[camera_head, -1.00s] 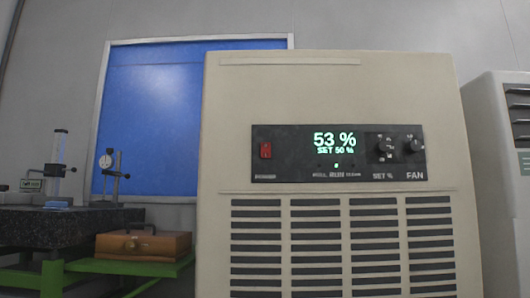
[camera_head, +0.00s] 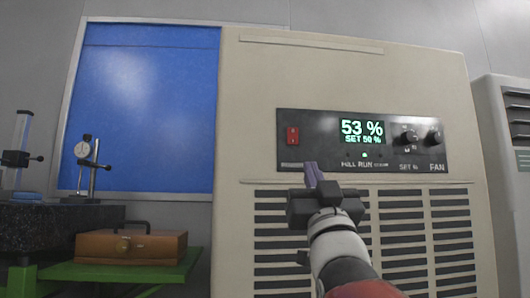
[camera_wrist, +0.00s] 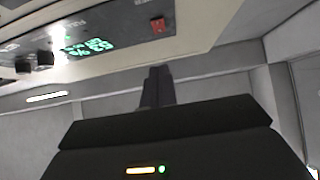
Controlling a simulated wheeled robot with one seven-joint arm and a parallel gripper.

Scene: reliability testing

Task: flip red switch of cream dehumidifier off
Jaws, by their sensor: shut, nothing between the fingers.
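The cream dehumidifier (camera_head: 350,75) stands in the middle right of the head view, its black control panel (camera_head: 318,135) lit. The red switch (camera_head: 292,135) sits at the panel's left end; it also shows in the wrist view (camera_wrist: 158,26), near the top. The display (camera_head: 362,130) reads 53 % and SET 50 %, with a green light under it. My gripper (camera_head: 312,174) is in front of the unit, below and a little right of the switch, and appears apart from it. Its fingers (camera_wrist: 157,86) are closed together and empty. The panel's lower-left lettering is partly hidden.
Two knobs (camera_head: 408,138) are on the panel's right. A vented grille (camera_head: 440,235) lies below. At left, a brown case (camera_head: 160,247) rests on a green stand (camera_head: 120,271) near a dark stone block (camera_head: 50,226) with gauges. Another pale unit (camera_head: 485,150) stands at the right.

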